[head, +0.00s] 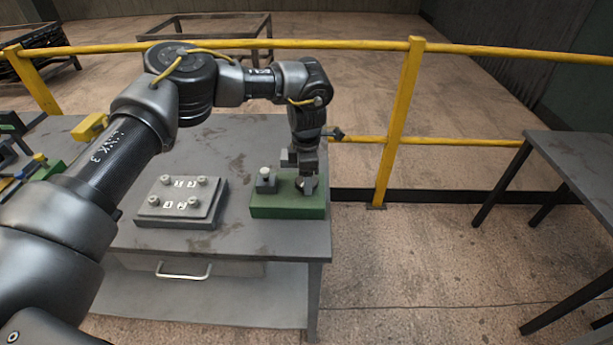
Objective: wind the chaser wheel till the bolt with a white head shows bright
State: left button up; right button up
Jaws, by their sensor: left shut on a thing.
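A green block (272,210) stands at the right end of the grey workbench. On its left part is a small grey holder (266,186) with an upright bolt (265,171) whose head is pale, near white. I cannot tell how bright it is. My left gripper (306,184) reaches down over the right part of the green block and is shut on a small part there, which I take for the chaser wheel; the fingers mostly hide it. My right gripper is not in view.
A grey plate (180,214) with several pale-headed bolts and white number labels lies left of the green block. Yellow and green items (48,168) sit at the bench's far left. A yellow railing (400,120) runs behind. Another table (580,165) stands right.

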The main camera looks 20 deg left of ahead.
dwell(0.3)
pick_arm(q)
jog(key=o, duration=1)
jog(key=shift+c, duration=0.2)
jog(key=shift+r, duration=0.1)
jog(key=shift+w+r, duration=0.1)
jog(key=shift+r, duration=0.25)
notch_tip(320, 180, up, 10)
jog(key=b, duration=0.1)
jog(key=shift+b, duration=0.4)
jog(key=shift+f, duration=0.1)
